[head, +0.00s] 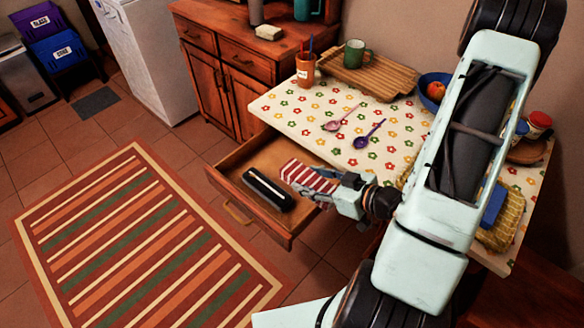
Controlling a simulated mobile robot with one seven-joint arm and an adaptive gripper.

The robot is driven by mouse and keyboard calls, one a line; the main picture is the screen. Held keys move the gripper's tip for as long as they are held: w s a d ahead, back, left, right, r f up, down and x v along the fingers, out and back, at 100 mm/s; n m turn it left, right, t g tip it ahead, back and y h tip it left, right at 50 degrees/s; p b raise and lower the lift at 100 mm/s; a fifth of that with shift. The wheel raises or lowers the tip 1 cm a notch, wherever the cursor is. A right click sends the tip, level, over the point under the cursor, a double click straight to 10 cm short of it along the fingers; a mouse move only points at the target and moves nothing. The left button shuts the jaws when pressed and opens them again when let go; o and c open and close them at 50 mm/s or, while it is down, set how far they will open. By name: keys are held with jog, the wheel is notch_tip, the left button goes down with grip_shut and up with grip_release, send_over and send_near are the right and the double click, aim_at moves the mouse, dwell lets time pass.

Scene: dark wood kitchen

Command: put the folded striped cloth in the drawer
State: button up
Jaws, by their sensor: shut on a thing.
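The folded red-and-white striped cloth (306,178) is held in my gripper (327,190), which is shut on it. The cloth appears above the right part of the open wooden drawer (225,187), which sticks out from under the table. I cannot tell exactly how high above the drawer floor it is. A dark oblong case (268,189) lies in the drawer, just left of the cloth in the picture. My gripper and the cloth hide the drawer's right side.
The table (290,105) with a flowered cover holds two spoons (366,137), an orange cup (306,72), a wooden tray (365,76) with a green mug (355,54), and a blue bowl (430,92). A striped rug (140,245) lies on the floor in front of the drawer.

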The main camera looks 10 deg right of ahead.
aim_at(306, 177)
jog(key=shift+w+f+b, duration=0.45)
jog(key=shift+f+b, duration=0.05)
jog(key=shift+b, duration=0.25)
jog(key=w+b, duration=0.1)
jog(key=b, duration=0.8)
jog(key=shift+w+a+f, duration=0.25)
jog(key=shift+w+f, duration=0.1)
jog(key=shift+f, duration=0.05)
jog(key=w+b, duration=0.1)
jog(key=w+f+b, duration=0.1)
jog(key=w+b, duration=0.1)
jog(key=shift+w+a+f, duration=0.2)
jog(key=shift+a, duration=0.1)
jog(key=w+f, duration=0.1)
jog(key=w+f+b, duration=0.1)
jog(key=w+f, duration=0.1)
jog(key=w+f+b, duration=0.1)
jog(key=w+f, duration=0.1)
jog(key=shift+a, duration=0.3)
jog(key=f+b, duration=0.1)
jog(key=f, duration=0.1)
jog(key=w+f+b, duration=0.1)
jog(key=f, duration=0.1)
jog(key=o, duration=0.9)
jog(key=shift+f, duration=0.1)
